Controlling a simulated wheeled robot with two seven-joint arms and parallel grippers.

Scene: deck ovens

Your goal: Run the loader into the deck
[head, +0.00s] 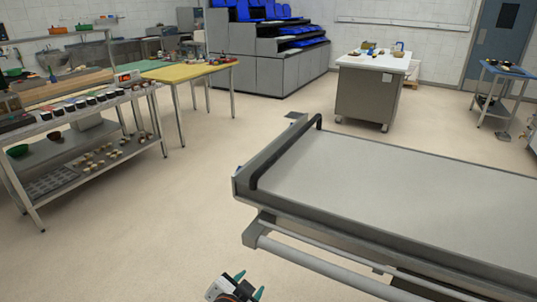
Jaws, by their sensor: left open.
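The loader (390,190) fills the right of the head view, a long flat grey bed in a metal frame. A black bar (285,150) runs across the bed near its left end. A round metal rail (310,262) runs along its near side, below the bed. My left gripper (249,284) is at the bottom edge, open, with teal fingertips. It appears empty, below and left of the rail in the picture, and apart from it. My right gripper is out of view. No oven deck can be made out, and the loader's right end is cut off.
A steel shelf table (100,115) with jars stands at left, with a yellow-topped table (190,70) behind it. A white-topped cabinet (372,90), blue-seated grey steps (285,68) and a blue-topped trolley (505,75) stand at the back. The floor left of the loader is clear.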

